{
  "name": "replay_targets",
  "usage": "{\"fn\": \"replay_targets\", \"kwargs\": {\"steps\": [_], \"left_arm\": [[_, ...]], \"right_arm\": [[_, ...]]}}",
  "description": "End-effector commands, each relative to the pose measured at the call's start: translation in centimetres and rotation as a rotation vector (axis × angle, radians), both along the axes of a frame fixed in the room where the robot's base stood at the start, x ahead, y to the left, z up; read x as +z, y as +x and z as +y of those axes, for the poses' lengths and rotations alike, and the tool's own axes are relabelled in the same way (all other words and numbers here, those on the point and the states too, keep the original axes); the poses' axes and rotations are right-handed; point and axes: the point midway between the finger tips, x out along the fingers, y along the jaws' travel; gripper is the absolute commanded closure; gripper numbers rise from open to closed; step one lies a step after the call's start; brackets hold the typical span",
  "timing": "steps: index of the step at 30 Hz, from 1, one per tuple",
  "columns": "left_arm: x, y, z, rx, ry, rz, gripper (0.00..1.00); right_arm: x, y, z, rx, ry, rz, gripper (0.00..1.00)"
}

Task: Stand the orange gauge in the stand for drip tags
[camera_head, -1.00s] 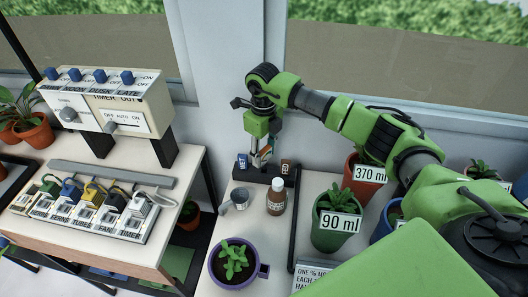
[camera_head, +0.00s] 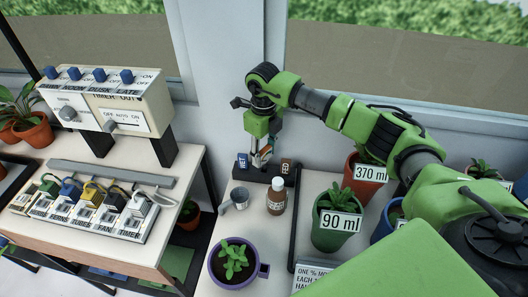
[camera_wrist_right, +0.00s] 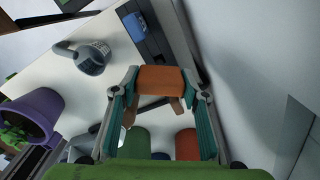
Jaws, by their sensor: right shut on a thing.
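My right gripper (camera_head: 262,156) points down over the dark stand for drip tags (camera_head: 250,174) at the back of the right-hand table. It is shut on the orange gauge, whose orange face (camera_wrist_right: 160,78) shows between the fingers (camera_wrist_right: 161,96) in the wrist view. In the head view the fingers mostly hide the gauge. The stand holds a blue WET tag (camera_head: 242,160) on the left and a brown FED tag (camera_head: 287,168) on the right; the gauge is between them. I cannot tell whether its lower end is in the stand. My left gripper is not in view.
A purple pot (camera_head: 228,281) is nearer, a green 90 ml pot (camera_head: 325,238) to the right. A timer box (camera_head: 105,100) stands on the left table. The wall is close behind.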

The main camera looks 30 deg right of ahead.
Motion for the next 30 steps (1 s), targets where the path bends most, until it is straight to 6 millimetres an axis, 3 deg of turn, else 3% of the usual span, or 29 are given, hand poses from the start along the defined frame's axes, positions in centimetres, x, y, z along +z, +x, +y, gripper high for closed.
{"fn": "replay_targets", "kwargs": {"steps": [30], "left_arm": [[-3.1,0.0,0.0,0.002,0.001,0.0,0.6]], "right_arm": [[-4.2,0.0,0.0,0.0,0.0,0.001,0.73]]}}
